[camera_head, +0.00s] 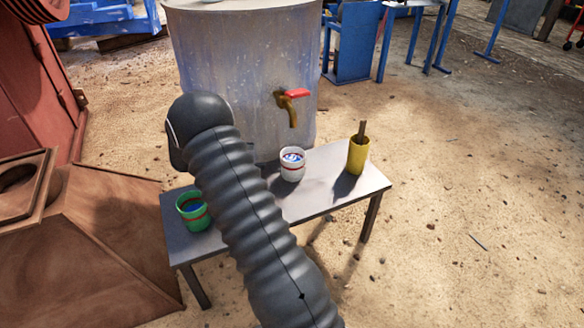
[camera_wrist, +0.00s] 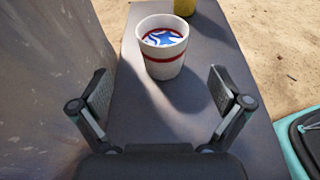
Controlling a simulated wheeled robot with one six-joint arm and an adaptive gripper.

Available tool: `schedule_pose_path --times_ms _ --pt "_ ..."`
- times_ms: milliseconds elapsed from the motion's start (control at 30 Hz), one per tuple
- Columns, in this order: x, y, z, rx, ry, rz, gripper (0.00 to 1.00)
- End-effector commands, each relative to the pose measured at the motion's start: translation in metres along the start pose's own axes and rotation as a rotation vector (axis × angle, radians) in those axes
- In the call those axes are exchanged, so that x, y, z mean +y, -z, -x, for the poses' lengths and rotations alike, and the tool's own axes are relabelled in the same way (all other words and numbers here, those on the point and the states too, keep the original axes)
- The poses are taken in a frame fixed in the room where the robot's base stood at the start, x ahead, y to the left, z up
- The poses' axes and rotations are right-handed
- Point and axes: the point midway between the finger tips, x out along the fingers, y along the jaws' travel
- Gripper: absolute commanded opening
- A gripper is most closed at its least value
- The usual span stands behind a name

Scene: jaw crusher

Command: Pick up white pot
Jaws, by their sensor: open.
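The white pot (camera_head: 292,165) is a small white cup with a red band and blue-and-white contents. My gripper is open and empty. In the head view my arm hides the gripper and part of the bench.
A large grey tank (camera_head: 245,70) with a brass tap (camera_head: 291,105) and red handle stands behind the bench. The yellow pot holds a brown stick (camera_head: 362,131). A rusty machine (camera_head: 95,235) is at the left. Sandy ground (camera_head: 470,200) at the right is mostly clear.

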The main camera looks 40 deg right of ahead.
Motion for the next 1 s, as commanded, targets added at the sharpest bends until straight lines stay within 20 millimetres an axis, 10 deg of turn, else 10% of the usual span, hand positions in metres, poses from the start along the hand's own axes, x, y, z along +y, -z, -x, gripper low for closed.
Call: schedule_pose_path --times_ms 1000 --pt "-0.004 0.005 -0.122 0.000 0.003 0.002 1.00"
